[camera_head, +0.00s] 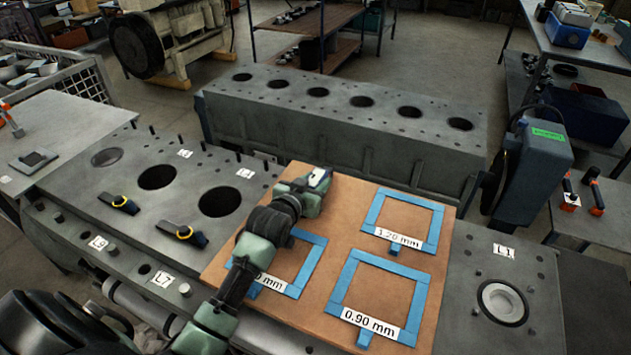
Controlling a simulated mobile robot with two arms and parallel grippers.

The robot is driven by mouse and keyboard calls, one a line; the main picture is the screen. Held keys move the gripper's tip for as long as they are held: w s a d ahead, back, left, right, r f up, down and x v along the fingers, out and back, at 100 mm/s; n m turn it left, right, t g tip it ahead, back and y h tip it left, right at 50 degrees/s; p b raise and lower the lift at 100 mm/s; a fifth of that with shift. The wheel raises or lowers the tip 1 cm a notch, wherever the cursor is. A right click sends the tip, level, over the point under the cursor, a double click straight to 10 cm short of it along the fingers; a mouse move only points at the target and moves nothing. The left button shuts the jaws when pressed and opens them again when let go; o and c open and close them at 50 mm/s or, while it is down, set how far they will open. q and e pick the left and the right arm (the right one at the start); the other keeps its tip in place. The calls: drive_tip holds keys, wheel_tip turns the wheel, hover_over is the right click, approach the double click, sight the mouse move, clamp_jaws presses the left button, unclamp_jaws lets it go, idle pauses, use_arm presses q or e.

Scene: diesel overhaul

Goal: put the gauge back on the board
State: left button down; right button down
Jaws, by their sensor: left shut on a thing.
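The brown board (335,205) lies on the near engine block. It bears blue square outlines: one labelled 1.20 mm (437,228) at upper right, one labelled 0.90 mm (422,305) at lower right, and one at lower left (309,262), its label partly covered by my left arm. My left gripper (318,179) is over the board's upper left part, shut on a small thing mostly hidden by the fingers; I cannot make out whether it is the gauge. Two dark pieces with yellow rings, one at left (119,204) and one nearer (185,235), lie on the block. My right gripper is not seen.
The near block has open bores (157,177) left of the board and a ringed bore (503,303) at right. A second block (340,118) stands behind. A dark upright unit (533,172) and a side table with orange-handled tools (595,196) are at right.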

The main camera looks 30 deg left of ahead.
use_arm(q)
drive_tip(key=c, duration=0.9)
unclamp_jaws()
drive_tip(key=shift+f, duration=0.1)
drive_tip(key=shift+r, duration=0.2)
drive_tip(key=shift+s, duration=0.45)
drive_tip(key=b+v, duration=0.1)
drive_tip(key=v, duration=0.8)
drive_tip(key=shift+s+r+b, duration=0.15)
drive_tip(key=shift+s+b, duration=0.15)
drive_tip(key=shift+s, duration=0.05)
drive_tip(key=shift+s+d+r, duration=0.1)
drive_tip(key=shift+s+r, duration=0.2)
drive_tip(key=shift+s, duration=0.35)
